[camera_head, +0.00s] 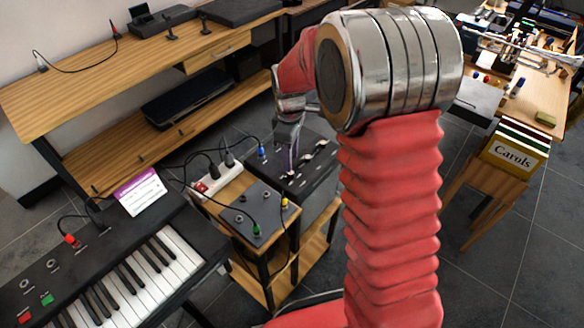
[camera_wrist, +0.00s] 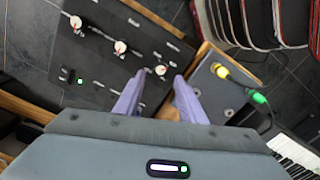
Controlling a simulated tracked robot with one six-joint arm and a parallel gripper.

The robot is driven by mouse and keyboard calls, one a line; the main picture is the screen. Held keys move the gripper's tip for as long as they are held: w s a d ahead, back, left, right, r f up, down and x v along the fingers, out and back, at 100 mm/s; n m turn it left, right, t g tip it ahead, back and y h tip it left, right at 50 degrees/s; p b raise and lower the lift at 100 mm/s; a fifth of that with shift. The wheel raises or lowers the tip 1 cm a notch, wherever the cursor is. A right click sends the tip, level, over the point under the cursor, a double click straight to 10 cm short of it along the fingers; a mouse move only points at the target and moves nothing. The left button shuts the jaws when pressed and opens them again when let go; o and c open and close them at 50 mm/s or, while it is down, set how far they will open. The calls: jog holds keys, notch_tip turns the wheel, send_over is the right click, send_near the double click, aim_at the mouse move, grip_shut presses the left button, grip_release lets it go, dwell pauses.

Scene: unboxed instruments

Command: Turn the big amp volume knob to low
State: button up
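The black amp (camera_head: 318,180) stands beyond the small wooden stand in the head view. Its dark panel (camera_wrist: 100,62) fills the upper left of the wrist view. It bears a row of three pale knobs: one far left (camera_wrist: 76,22), one in the middle (camera_wrist: 120,47) and one nearest my gripper (camera_wrist: 160,70). Their labels are too blurred to read. My gripper (camera_wrist: 159,77) has its two purple fingers apart. The nearest knob shows in the gap between the fingertips; I cannot tell whether they touch it. In the head view my gripper (camera_head: 291,158) is over the amp's panel.
A grey box (camera_head: 262,214) with yellow and green plugs sits on the wooden stand close beside the amp. A white power strip (camera_head: 216,180) and cables lie next to it. A keyboard (camera_head: 130,275) is at lower left; a wooden shelf (camera_head: 120,85) is behind.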

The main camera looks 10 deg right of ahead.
aim_at(291, 174)
jog(key=shift+f, duration=2.8)
grip_shut()
jog(key=shift+d, duration=0.15)
